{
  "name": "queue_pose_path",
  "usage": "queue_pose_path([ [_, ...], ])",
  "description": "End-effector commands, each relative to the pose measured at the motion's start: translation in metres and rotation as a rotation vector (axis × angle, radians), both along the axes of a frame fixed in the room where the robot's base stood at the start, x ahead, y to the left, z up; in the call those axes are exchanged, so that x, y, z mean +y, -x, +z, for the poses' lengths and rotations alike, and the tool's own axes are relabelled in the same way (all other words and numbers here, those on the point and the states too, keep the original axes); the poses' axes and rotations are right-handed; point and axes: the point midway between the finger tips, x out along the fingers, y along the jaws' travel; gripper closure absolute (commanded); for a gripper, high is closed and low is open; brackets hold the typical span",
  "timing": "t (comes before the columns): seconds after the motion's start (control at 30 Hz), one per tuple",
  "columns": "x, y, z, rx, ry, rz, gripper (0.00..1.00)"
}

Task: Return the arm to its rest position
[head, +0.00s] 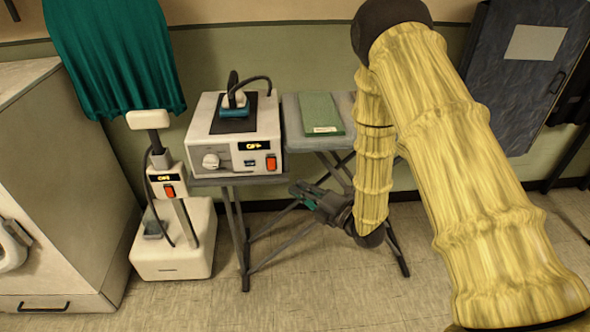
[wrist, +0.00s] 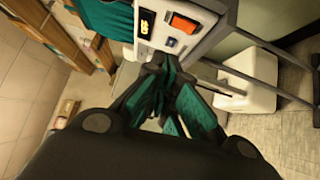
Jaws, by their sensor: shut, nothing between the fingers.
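My arm, in a yellow fabric sleeve, comes in from the right of the head view, bends at a dark elbow near the top and hangs down in front of the folding table (head: 328,136). My gripper (head: 299,191) is at its lower end, pointing left, below table height. Its green-padded fingers are shut and hold nothing. In the wrist view the gripper (wrist: 168,75) fills the lower middle, with the white device and its orange switch just beyond the fingertips.
A white box with a display and orange switch (head: 271,162) and a green book (head: 320,113) sit on the table. A white steamer stand (head: 172,240) is at left, below a teal cloth (head: 115,50). A beige cabinet (head: 60,180) stands far left. Tiled floor in front is clear.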

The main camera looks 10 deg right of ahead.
Motion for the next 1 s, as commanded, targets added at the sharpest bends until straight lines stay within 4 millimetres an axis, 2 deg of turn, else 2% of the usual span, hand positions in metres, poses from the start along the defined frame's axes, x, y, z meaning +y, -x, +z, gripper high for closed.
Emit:
queue_pose_path([
  [0.13, 0.0, 0.0, -0.001, 0.008, -0.001, -0.003, 1.0],
  [0.23, -0.004, 0.004, -0.013, 0.073, -0.015, -0.025, 1.0],
  [0.33, -0.012, 0.015, -0.04, 0.23, -0.053, -0.082, 1.0],
  [0.47, -0.031, 0.043, -0.092, 0.527, -0.139, -0.216, 1.0],
  [0.57, -0.047, 0.073, -0.131, 0.761, -0.218, -0.349, 1.0],
  [0.7, -0.07, 0.129, -0.181, 1.066, -0.344, -0.566, 1.0],
  [0.77, -0.08, 0.156, -0.198, 1.187, -0.402, -0.674, 1.0],
  [0.9, -0.1, 0.228, -0.231, 1.438, -0.538, -0.948, 1.0],
  [1.0, -0.112, 0.282, -0.245, 1.582, -0.636, -1.165, 1.0],
])
